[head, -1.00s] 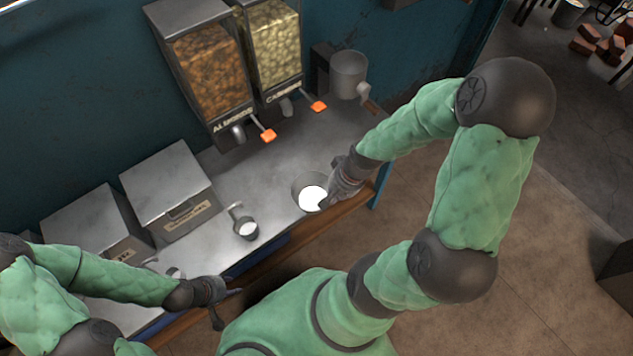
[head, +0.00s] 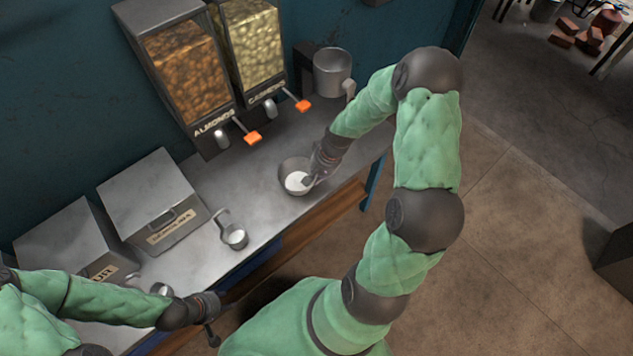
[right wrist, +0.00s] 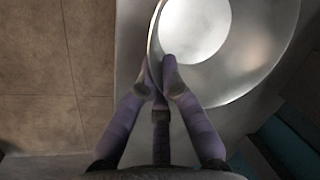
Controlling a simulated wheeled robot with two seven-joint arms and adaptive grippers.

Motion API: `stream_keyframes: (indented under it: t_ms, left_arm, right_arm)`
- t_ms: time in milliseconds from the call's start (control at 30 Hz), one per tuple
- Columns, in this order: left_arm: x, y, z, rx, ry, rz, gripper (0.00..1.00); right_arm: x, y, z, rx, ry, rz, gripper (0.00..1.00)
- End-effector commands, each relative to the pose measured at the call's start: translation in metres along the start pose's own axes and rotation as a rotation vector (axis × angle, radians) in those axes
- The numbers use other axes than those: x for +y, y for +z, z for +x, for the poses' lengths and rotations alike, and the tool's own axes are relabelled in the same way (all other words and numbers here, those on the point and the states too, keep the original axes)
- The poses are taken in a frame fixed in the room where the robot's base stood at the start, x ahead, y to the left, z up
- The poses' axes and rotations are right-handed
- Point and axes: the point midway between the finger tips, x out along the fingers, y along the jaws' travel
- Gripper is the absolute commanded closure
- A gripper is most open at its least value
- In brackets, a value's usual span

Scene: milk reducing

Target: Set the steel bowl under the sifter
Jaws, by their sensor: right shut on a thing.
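The steel bowl (head: 285,180), with white contents, is over the right part of the counter in the head view. I cannot tell whether its base touches the counter. My right gripper (head: 312,180) is shut on its near right rim. The right wrist view shows the fingers (right wrist: 160,80) on either side of the bowl's wall (right wrist: 250,75). The sifter (head: 333,72), a grey cylinder with a side handle, is mounted at the wall behind and right of the bowl. The bowl is in front of it, not beneath. My left gripper (head: 214,320) is empty with fingers apart at the counter's front edge.
Almond (head: 187,75) and cashew (head: 254,45) dispensers with orange levers stand behind the counter (head: 215,185). A small metal scoop or cup (head: 235,237) lies left of the bowl. Two lidded metal bins (head: 150,200) (head: 70,240) stand further left. Counter between bowl and sifter looks clear.

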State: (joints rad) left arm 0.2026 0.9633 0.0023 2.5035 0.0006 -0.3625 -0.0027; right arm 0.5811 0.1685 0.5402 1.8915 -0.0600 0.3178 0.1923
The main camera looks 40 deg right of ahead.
Motion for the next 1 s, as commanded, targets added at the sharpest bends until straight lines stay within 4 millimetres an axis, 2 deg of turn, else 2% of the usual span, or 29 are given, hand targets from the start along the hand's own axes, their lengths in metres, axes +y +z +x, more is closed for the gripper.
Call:
stream_keyframes:
  t_ms: [33, 100, 533, 600, 633, 1000]
  left_arm:
    - [-0.003, 0.000, 0.007, 0.000, 0.000, 0.000, 0.60]
    - [-0.004, 0.000, 0.011, 0.000, 0.000, 0.000, 0.60]
    - [-0.004, 0.000, 0.013, 0.000, 0.000, 0.000, 0.60]
    - [-0.004, 0.000, 0.012, 0.000, 0.000, 0.000, 0.60]
    - [-0.004, 0.000, 0.012, 0.000, 0.000, 0.000, 0.60]
    - [-0.004, 0.000, 0.011, 0.000, 0.000, 0.000, 0.60]
  right_arm:
    - [0.004, 0.001, 0.012, -0.004, 0.001, 0.001, 1.00]
    - [0.006, 0.001, 0.020, -0.004, 0.001, 0.000, 1.00]
    - [0.007, 0.001, 0.025, -0.002, 0.000, 0.000, 1.00]
    - [0.007, 0.001, 0.024, -0.003, 0.000, 0.000, 0.76]
    - [0.007, 0.001, 0.024, -0.003, 0.001, 0.000, 0.70]
    - [0.006, 0.001, 0.022, -0.002, 0.000, 0.000, 0.70]
